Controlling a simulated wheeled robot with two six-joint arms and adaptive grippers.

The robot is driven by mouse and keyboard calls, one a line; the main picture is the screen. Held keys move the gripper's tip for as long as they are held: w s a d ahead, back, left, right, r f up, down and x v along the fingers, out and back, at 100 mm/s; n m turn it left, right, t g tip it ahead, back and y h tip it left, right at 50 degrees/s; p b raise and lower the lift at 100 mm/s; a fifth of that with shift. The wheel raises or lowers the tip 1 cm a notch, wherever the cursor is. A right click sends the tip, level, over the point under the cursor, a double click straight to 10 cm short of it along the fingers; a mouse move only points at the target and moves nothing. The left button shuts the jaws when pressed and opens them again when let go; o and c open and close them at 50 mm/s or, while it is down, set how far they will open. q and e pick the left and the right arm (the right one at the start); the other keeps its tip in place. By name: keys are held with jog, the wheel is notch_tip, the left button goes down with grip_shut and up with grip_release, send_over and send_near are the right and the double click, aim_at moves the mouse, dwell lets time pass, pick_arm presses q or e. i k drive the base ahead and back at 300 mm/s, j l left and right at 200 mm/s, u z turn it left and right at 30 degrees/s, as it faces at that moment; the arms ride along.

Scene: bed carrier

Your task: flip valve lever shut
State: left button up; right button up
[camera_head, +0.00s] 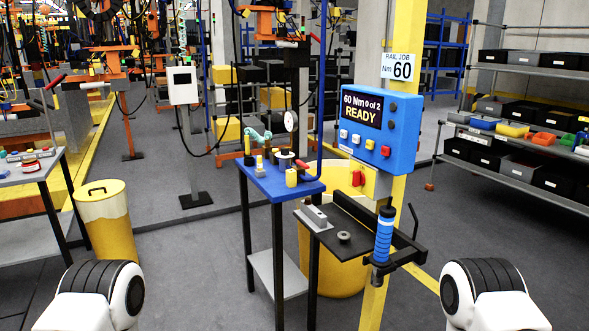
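A red lever-like handle (302,164) sits at the lower end of the blue pipe (321,100), over the blue-topped stand (270,184). It points up and to the left, and its valve body is too small to make out. Only white and black parts of my own arms show at the lower left and lower right corners. Neither gripper is in view, and nothing of mine touches the stand.
A black bracket (362,222) holds a blue-and-black tool (384,236) upright at the right of the stand. A yellow bin (107,222) stands at left beside a workbench (40,172). Bin shelves (520,180) stand at right. The grey floor in front is clear.

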aim_at(299, 163)
jog(key=i+j+z, duration=0.35)
jog(key=i, duration=0.2)
jog(key=i+j+z, duration=0.35)
jog(key=i, duration=0.2)
jog(key=i+j+z, duration=0.4)
jog(key=i+j, duration=0.1)
